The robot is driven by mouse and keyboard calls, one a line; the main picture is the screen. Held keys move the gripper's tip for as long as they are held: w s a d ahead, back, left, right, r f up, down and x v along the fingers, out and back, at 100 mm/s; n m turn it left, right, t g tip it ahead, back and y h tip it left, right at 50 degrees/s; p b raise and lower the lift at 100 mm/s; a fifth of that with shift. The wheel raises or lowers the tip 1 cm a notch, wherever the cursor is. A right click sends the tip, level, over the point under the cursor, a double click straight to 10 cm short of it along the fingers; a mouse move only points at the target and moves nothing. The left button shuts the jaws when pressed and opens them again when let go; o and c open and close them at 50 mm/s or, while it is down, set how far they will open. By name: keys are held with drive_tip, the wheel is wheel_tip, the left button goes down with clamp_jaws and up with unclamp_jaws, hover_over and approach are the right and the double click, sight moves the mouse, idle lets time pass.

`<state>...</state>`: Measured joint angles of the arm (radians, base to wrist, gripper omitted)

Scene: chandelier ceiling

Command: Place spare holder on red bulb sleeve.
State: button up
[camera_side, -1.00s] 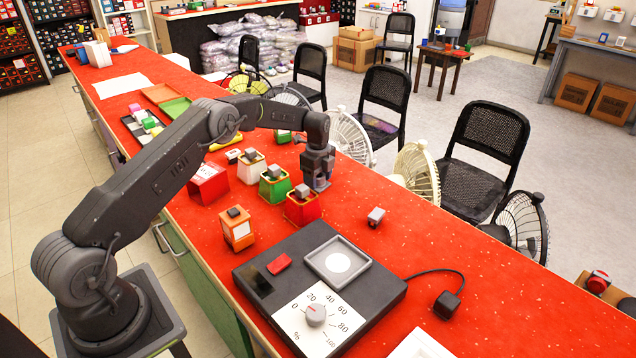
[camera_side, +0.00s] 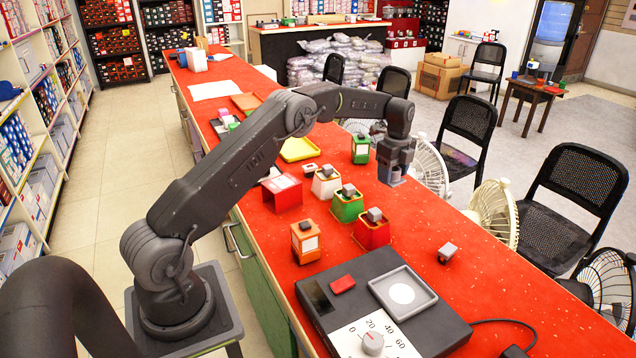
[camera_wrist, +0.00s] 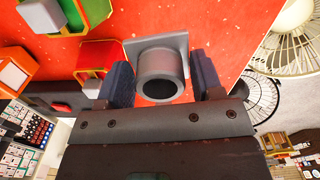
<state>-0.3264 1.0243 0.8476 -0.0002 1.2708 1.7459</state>
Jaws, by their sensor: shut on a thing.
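My gripper (camera_side: 394,172) is shut on a grey holder (camera_side: 391,180), held above the red counter behind the red bulb sleeve. In the wrist view the holder (camera_wrist: 160,65) shows a square plate and a round, open socket between the dark fingers (camera_wrist: 163,85). The red bulb sleeve (camera_side: 371,238) stands upright on the counter, with a small grey piece (camera_side: 375,214) on its top. The holder in my gripper is clear of the sleeve.
A green sleeve (camera_side: 347,209), a white sleeve (camera_side: 326,187) and an orange box (camera_side: 305,243) stand left of the red sleeve. A black scale (camera_side: 345,315) with a grey tray lies in front. Fans and chairs line the right edge.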

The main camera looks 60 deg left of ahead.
drive_tip(key=s+a+r+n, duration=0.2)
drive_tip(key=s+a+r, duration=0.1)
drive_tip(key=s+a, duration=0.4)
drive_tip(key=n, duration=0.5)
hover_over(281, 182)
drive_tip(key=shift+d+f, duration=0.1)
drive_tip(key=shift+f, duration=2.7)
drive_tip(key=o, duration=0.9)
drive_tip(key=shift+f, duration=0.1)
